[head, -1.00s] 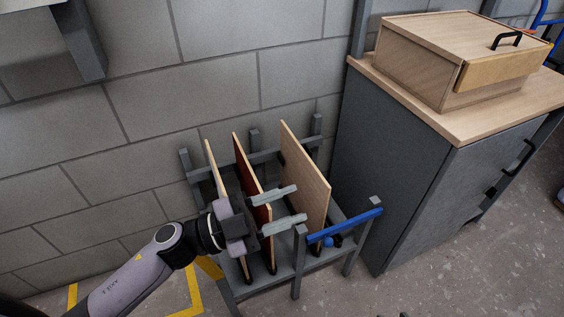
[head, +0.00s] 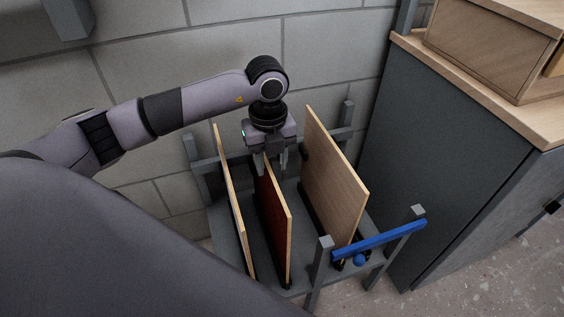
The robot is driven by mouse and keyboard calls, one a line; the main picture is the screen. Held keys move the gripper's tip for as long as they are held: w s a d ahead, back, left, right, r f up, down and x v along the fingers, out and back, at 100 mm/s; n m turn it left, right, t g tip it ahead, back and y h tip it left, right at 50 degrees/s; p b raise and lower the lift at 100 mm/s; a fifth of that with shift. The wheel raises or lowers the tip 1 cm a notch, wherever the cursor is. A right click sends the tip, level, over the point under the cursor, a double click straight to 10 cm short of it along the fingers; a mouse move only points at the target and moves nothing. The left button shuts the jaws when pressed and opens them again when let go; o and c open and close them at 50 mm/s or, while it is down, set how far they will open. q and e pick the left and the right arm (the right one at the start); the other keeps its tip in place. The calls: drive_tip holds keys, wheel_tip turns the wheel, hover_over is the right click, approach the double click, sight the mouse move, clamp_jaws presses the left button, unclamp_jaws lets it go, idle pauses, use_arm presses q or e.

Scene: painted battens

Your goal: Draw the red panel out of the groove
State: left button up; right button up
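The red panel (head: 271,215) stands upright in the middle of a grey rack (head: 327,262), its dark red face showing and its edge pale wood. My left gripper (head: 277,163) points down at the far end of the red panel's top edge. Its fingers are at or very near that edge, and part of the panel's far end is hidden behind them. I cannot tell whether the fingers are closed on it. The panel's lower edge sits low in the rack; the groove is mostly hidden. My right gripper is not in view.
A thin wooden panel (head: 230,190) stands left of the red one and a wider wooden panel (head: 336,180) stands to its right. A blue bar (head: 380,240) crosses the rack's front right. A grey cabinet (head: 440,150) is at right; a block wall (head: 330,40) is behind.

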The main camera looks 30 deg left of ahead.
sight(271, 180)
use_arm(q)
wheel_tip(271, 180, down, 6)
drive_tip(key=shift+a+f+b, duration=0.1)
drive_tip(key=shift+b, duration=0.5)
drive_tip(key=shift+f, duration=0.45)
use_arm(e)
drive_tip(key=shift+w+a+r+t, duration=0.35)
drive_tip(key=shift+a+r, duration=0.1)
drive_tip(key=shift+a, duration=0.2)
use_arm(q)
clamp_jaws()
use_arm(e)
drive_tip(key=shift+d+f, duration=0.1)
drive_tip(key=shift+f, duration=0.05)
use_arm(q)
drive_tip(key=shift+w+r, duration=0.1)
drive_tip(key=shift+r, duration=0.05)
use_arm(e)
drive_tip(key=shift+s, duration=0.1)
use_arm(q)
drive_tip(key=shift+r, duration=0.2)
